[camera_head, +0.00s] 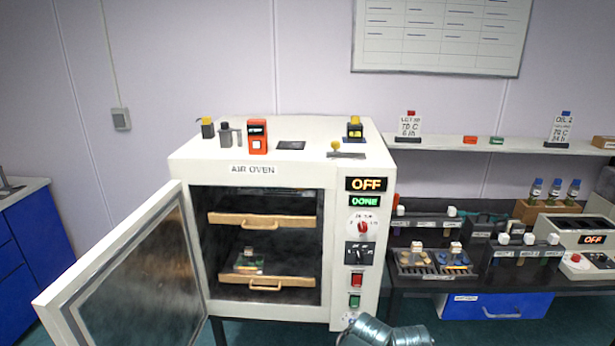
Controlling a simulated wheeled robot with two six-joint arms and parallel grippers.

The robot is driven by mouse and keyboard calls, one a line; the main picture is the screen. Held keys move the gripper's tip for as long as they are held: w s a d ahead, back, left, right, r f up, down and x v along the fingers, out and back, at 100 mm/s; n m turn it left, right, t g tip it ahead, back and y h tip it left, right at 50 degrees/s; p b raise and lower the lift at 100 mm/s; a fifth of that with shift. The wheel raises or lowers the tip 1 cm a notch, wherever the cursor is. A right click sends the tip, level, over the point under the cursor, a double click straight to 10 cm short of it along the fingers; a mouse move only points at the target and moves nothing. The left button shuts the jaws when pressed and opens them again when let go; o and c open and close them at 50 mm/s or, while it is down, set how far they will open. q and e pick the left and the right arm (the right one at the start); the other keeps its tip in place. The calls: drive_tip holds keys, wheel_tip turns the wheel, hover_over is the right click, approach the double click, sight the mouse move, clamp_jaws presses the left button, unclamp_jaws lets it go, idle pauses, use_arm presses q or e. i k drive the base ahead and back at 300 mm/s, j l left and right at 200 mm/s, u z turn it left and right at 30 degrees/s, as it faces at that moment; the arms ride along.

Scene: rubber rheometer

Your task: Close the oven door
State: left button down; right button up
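The white air oven (345,230) stands in the middle, with its label and a panel reading OFF and DONE. Its door (140,275) is wide open, hinged at the oven's left side and swung out toward me at the lower left. Inside are two wooden-fronted shelves; a small item (249,258) sits on a green piece on the lower one. A grey metallic part, apparently of my arm, shows at the bottom edge below the control panel. No gripper fingers can be made out, and no gripper is seen touching the door.
Several small items, including a red device (257,136), stand on the oven top. A dark bench (415,282) with racks and instruments is at the right, with a blue drawer (495,305) below. A blue cabinet (35,235) stands at the far left, with floor between it and the door.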

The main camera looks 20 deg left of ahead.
sight(141, 284)
drive_tip(key=k+j, duration=0.15)
drive_tip(key=j, duration=0.25)
drive_tip(key=k+j, duration=0.15)
drive_tip(key=j, duration=0.3)
drive_tip(key=k+j, duration=0.15)
drive_tip(key=j, duration=0.25)
drive_tip(key=k+j, duration=0.15)
drive_tip(key=j, duration=0.25)
drive_tip(key=k+j, duration=0.15)
drive_tip(key=j, duration=0.3)
drive_tip(key=k+j, duration=0.15)
drive_tip(key=j, duration=0.25)
drive_tip(key=k+j, duration=0.15)
drive_tip(key=j, duration=0.25)
drive_tip(key=k+j, duration=0.15)
drive_tip(key=j, duration=0.3)
drive_tip(key=k+j+u, duration=0.2)
drive_tip(key=k+u, duration=0.25)
drive_tip(key=i, duration=0.1)
